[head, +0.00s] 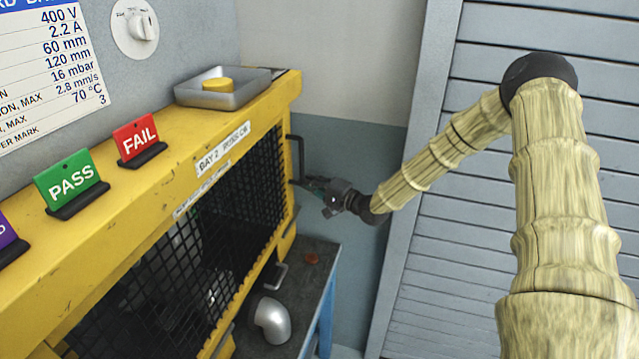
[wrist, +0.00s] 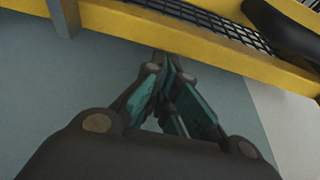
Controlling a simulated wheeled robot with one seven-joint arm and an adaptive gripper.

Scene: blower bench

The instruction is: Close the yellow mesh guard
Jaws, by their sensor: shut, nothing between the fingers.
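The yellow mesh guard (head: 235,190) has dark wire mesh in a yellow frame, on the front of the yellow housing at the left of the head view. I cannot tell how far it stands open. A black bar handle (head: 299,160) sits at its right end. My gripper (head: 312,185) is at that end, just below and right of the handle. In the wrist view my gripper (wrist: 162,58) is shut and empty, its fingertips close to a yellow frame edge (wrist: 205,55). I cannot tell if they touch. A dark rounded part (wrist: 290,25) shows at the upper right.
A grey tray (head: 200,90) with a yellow disc, a red FAIL sign (head: 137,137) and a green PASS sign (head: 70,178) stand on the housing. A silver pipe elbow (head: 271,319) lies on the dark bench (head: 305,290). A grey slatted shutter (head: 460,230) stands behind my arm.

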